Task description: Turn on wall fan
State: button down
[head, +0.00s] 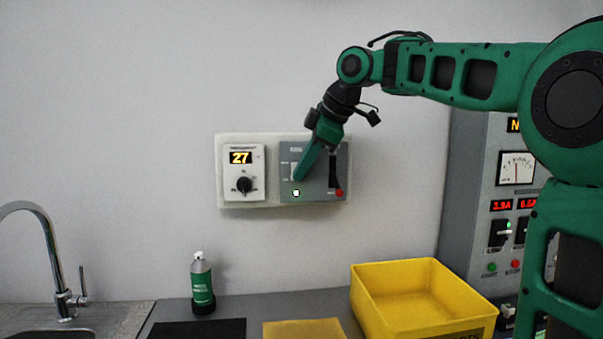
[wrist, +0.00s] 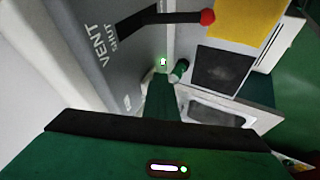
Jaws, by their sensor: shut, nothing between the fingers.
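A grey control panel (head: 316,189) is on the back wall, to the right of a white thermostat unit (head: 244,170). The panel has a pale switch (head: 295,170) and a black lever with a red knob (head: 338,192). A small indicator light (head: 296,193) glows whitish green below the switch; it also glows in the wrist view (wrist: 163,62). My gripper (head: 299,178) is shut and empty, its green tip at the switch and partly covering it; contact is unclear. In the wrist view the fingers (wrist: 160,97) point along the panel face. No fan is visible.
The thermostat display reads 27. Below, the counter holds a green bottle (head: 202,285), a dark mat (head: 198,330), a yellow mat (head: 303,329) and a yellow bin (head: 423,300). A faucet (head: 58,265) is at left; a grey instrument rack (head: 475,210) is at right.

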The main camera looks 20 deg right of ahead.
jog(key=shift+r, duration=0.75)
